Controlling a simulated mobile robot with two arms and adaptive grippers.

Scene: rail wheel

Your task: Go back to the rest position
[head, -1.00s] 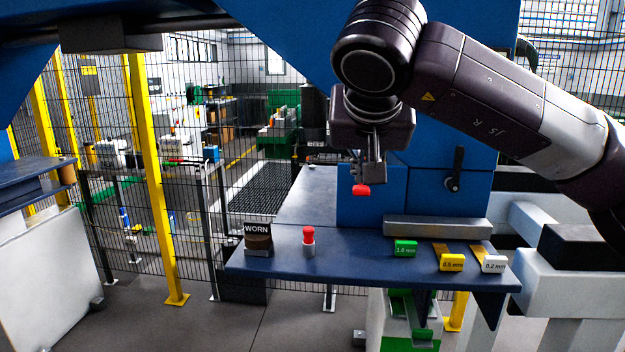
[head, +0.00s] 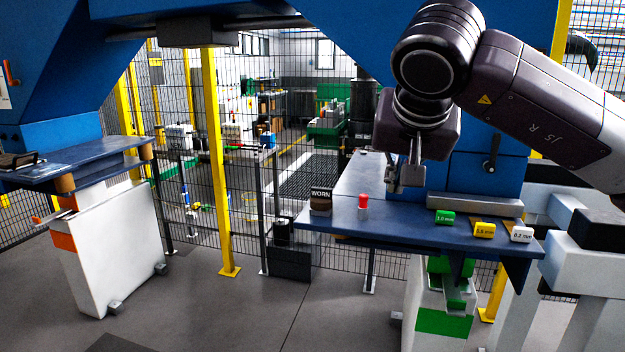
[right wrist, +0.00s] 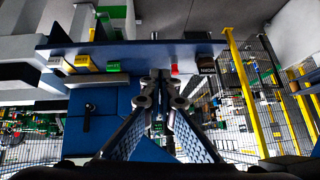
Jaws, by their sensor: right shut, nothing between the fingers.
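My right gripper (head: 393,187) hangs at the end of my right arm, in front of the blue machine. It is shut and empty, over the back part of the blue bench (head: 400,228) in the picture. In the right wrist view its two fingers meet at the tips (right wrist: 157,76), with the bench edge beyond them. My left gripper is out of view.
On the bench stand a WORN block (head: 320,202), a red-topped piece (head: 363,202), and green (head: 444,217), yellow (head: 484,230) and white (head: 521,234) labelled blocks. A yellow post (head: 217,160) and mesh fence stand behind. The floor (head: 210,310) at front left is open.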

